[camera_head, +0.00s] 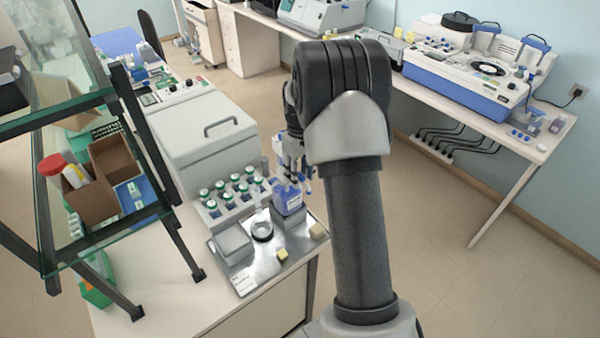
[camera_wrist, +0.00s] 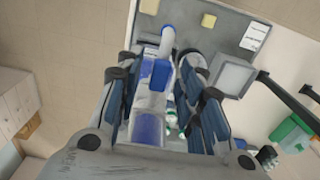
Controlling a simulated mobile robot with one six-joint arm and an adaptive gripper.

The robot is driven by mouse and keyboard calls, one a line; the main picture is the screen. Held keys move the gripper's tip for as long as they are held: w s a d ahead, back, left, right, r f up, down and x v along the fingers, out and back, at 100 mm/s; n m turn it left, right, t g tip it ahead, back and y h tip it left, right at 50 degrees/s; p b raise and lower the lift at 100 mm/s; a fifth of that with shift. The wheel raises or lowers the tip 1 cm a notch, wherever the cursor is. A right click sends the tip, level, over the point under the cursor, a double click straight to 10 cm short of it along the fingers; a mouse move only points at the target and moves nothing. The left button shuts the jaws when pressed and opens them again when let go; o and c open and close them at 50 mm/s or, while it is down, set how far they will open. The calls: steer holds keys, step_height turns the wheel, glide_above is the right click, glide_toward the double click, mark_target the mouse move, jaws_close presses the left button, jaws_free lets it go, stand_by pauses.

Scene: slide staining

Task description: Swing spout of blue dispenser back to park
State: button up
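The blue dispenser (camera_head: 289,203) stands on a grey block at the back right of the metal tray (camera_head: 245,281). My gripper (camera_head: 299,181) points down right over the dispenser and partly hides its top. In the wrist view, my gripper (camera_wrist: 170,62) has its fingers apart. Blue and white dispenser parts (camera_wrist: 161,74) show between them. A white tube-like part (camera_wrist: 167,40) is near the fingertips; I cannot tell whether it is the spout. No firm contact is visible, and the spout's direction is unclear.
A rack of green-capped bottles (camera_head: 215,214) stands behind the tray. A grey box (camera_head: 232,241), a round glass dish (camera_head: 263,232) and yellow sponges (camera_head: 282,254) are on the tray. A glass shelf (camera_head: 110,228) is at left. Floor at right is clear.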

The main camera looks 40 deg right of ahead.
step_height(320, 180, up, 12)
stand_by(0.6)
stand_by(0.4)
